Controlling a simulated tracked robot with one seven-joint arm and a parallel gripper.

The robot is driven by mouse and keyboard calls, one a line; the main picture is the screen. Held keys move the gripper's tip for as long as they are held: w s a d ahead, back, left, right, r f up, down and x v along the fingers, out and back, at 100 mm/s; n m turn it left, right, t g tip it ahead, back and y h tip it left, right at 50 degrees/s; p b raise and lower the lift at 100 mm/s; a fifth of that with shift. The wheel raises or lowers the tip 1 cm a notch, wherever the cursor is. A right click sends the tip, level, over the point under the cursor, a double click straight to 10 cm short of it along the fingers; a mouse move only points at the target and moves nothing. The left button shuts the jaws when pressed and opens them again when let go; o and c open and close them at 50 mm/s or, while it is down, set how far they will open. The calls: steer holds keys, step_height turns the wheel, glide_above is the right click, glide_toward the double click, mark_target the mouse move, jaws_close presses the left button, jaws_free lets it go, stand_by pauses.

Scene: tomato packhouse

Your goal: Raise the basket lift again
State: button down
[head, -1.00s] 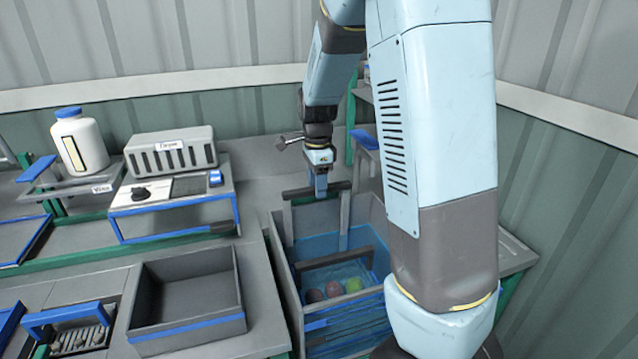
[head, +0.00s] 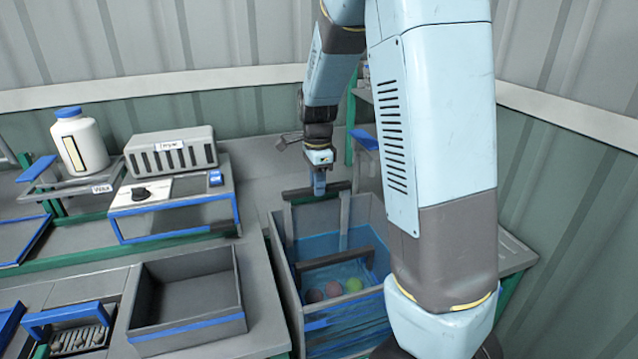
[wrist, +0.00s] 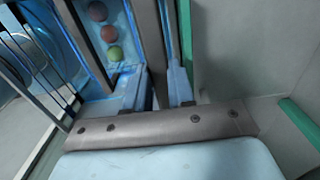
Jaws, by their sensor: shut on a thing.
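The basket lift's dark handle bar (head: 334,188) spans two upright grey straps at the back of a grey tank (head: 284,262). My gripper (head: 320,189) points down and is shut on this bar near its middle. Below and in front, a second dark bar (head: 334,260) crosses over the basket area. Two reddish tomatoes (head: 314,296) and one green tomato (head: 353,285) lie low in the blue water (head: 320,245). The three also show at upper left in the wrist view (wrist: 109,34). The basket's lower part is hard to make out through the water.
A grey bench on the left holds an empty dark tray (head: 190,331), a blue-handled rack (head: 75,318), a grey slotted box (head: 172,152) and a white bottle (head: 80,145). Green posts and a wall stand behind. My arm hides the tank's right side.

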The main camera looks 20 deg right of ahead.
steer(key=shift+d, duration=0.1)
step_height(320, 180, up, 19)
steer(key=shift+w, duration=0.15)
stand_by(0.5)
steer(key=c, duration=1.4)
jaws_free()
steer(key=o, duration=0.4)
steer(key=shift+f, duration=0.15)
steer(key=shift+o, duration=0.2)
step_height(320, 180, up, 14)
steer(key=shift+f, duration=0.15)
